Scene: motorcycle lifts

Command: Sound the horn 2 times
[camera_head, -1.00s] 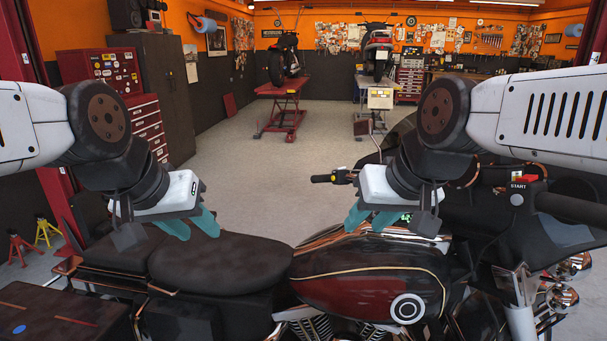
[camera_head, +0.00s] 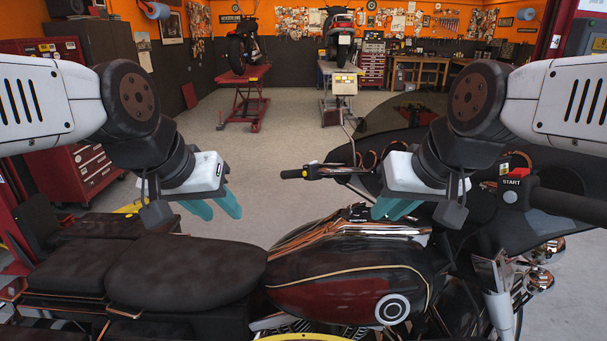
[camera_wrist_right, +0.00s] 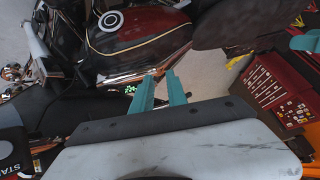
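The motorcycle (camera_head: 345,285) stands across the front, its tank and seat toward me. The near handlebar grip (camera_head: 565,203) at the right has a switch housing marked START (camera_head: 512,183), with a red part on top. No control is readably marked as a horn. My left gripper (camera_head: 214,207) hangs open and empty above the seat. My right gripper (camera_head: 397,208) is open and empty above the tank, between the two grips; its parted teal fingers (camera_wrist_right: 160,90) also show in the right wrist view.
A windshield (camera_head: 405,118) and dark fairing rise at the right. A mirror stalk (camera_head: 348,130) stands above the far handlebar. Red cabinets (camera_head: 75,170) are at the left. Two motorcycles stand on lifts (camera_head: 240,90) at the back. The floor beyond the motorcycle is clear.

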